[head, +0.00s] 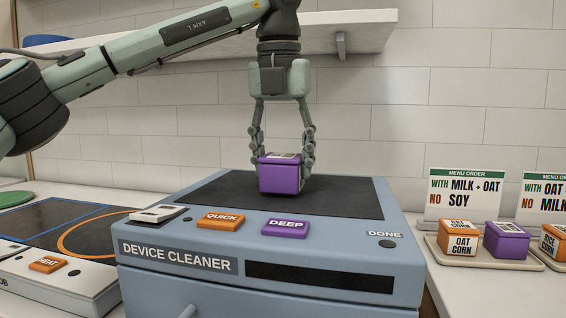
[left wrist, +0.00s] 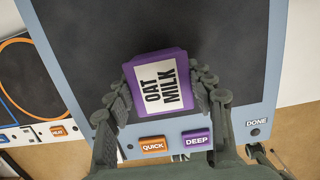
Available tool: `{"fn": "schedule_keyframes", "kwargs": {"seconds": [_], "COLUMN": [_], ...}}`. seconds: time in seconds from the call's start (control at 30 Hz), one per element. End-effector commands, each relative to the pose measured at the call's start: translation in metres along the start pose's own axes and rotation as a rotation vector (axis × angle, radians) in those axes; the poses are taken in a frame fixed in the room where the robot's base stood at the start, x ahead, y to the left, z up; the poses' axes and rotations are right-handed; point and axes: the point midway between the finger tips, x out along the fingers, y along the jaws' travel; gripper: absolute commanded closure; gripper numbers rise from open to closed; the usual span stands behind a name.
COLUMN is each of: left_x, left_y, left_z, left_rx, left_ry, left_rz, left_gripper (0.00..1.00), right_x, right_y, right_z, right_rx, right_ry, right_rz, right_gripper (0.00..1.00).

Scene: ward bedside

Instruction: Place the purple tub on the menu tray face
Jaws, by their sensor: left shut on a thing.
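A purple tub (head: 281,178) with a white label is between the fingers of my left gripper (head: 282,150). The gripper points down and is shut on it, over the dark top of the device cleaner. I cannot tell whether the tub touches that top. In the left wrist view the tub's label (left wrist: 161,86) reads OAT MILK. At the right of the head view, a menu tray (head: 480,262) holds an orange tub (head: 460,246) marked OAT CORN and another purple tub (head: 506,241). Behind it stands a menu card (head: 465,195) reading WITH MILK + OAT, NO SOY. My right gripper is not in view.
The blue device cleaner (head: 185,280) has QUICK (head: 221,220) and DEEP (head: 285,228) buttons on its front. A second menu card (head: 541,197) and an orange tub (head: 554,241) are cut off at the right edge. A shelf (head: 355,20) runs above. A heating unit (head: 85,285) stands left.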

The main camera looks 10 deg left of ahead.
Motion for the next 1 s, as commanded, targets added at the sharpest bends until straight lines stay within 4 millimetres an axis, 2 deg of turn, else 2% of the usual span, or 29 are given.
{"fn": "schedule_keyframes", "kwargs": {"seconds": [0.43, 0.47, 0.6, 0.87, 1.0], "left_x": [0.0068, 0.0065, 0.0061, 0.0059, -0.0008], "left_y": [-0.0005, -0.0005, -0.0004, -0.0003, -0.0006], "left_z": [-0.0014, -0.0013, -0.0012, -0.0012, -0.0005], "left_rx": [0.001, 0.001, 0.001, 0.001, 0.001], "left_ry": [-0.001, -0.001, -0.001, -0.001, -0.003], "left_rz": [-0.002, -0.001, -0.001, -0.001, -0.002], "left_gripper": [0.82, 0.44, 0.27, 0.26, 0.26], "right_x": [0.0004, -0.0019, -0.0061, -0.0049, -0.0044], "right_y": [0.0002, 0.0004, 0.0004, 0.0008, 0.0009], "right_z": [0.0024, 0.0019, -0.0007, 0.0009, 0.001], "right_rx": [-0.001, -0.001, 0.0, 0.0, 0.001], "right_ry": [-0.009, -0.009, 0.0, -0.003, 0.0], "right_rz": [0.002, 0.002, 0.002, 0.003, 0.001], "right_gripper": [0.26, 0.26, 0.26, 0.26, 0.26]}}
